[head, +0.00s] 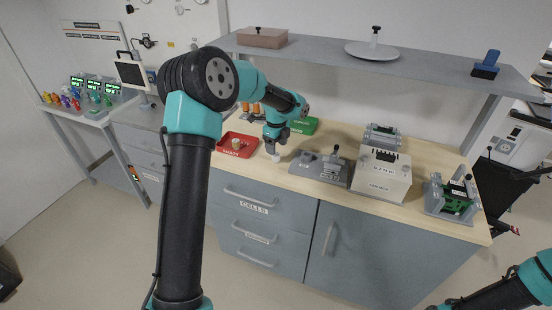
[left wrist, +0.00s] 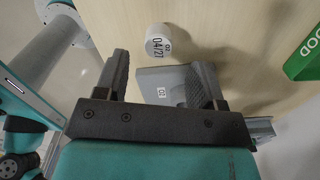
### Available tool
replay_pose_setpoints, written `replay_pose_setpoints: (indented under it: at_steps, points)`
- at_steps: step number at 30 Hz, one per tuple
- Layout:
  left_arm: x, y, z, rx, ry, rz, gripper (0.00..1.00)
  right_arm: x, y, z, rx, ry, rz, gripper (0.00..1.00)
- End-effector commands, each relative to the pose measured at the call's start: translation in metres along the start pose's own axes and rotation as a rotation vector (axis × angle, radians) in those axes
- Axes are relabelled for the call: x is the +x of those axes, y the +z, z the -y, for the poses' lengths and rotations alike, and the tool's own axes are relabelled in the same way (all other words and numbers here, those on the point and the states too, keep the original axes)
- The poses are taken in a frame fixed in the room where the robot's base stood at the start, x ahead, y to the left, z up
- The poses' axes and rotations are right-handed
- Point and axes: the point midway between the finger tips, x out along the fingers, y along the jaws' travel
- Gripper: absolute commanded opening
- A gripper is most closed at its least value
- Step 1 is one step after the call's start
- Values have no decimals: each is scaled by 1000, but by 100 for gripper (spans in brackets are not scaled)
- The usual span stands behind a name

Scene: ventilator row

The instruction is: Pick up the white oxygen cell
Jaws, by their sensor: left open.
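The white oxygen cell (left wrist: 158,42) is a small white cylinder marked "O2 04/27" and stands on the wooden counter. It also shows in the head view (head: 276,157), just under my left gripper (head: 275,147) and partly hidden by it. In the left wrist view my left gripper (left wrist: 161,70) is open, its two fingers apart with nothing held between them. The cell appears beyond the fingertips, between their lines and nearer the left finger. My right arm enters at the lower right of the head view; its gripper is out of frame.
A red tray (head: 223,141) with a small item in it lies left of the cell. A green "GOOD" tray (head: 304,126) lies behind. A grey fixture (head: 322,167) is close on the right, with a white machine (head: 381,183) beyond it. A shelf (head: 310,52) hangs above the counter.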

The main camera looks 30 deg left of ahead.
Motion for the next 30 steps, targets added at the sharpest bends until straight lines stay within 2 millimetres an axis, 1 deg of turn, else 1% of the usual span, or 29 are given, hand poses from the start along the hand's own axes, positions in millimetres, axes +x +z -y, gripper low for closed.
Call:
replay_pose_setpoints:
  at_steps: [9, 12, 27, 28, 30]
  points:
    - [40, 1, -2, 0, 4, 0, 63, 0, 0, 0, 0, 0, 0, 43]
    - [48, 1, -2, 0, 2, -1, 63, 0, 0, 0, 0, 0, 0, 43]
    - [50, 1, -2, 0, 1, 0, 63, 0, 0, 0, 0, 0, 0, 43]
    - [50, 1, -2, 0, 1, 0, 62, 0, 0, 0, 0, 0, 0, 43]
    - [50, 0, -2, 0, 1, 0, 55, 0, 0, 0, 0, 0, 0, 43]
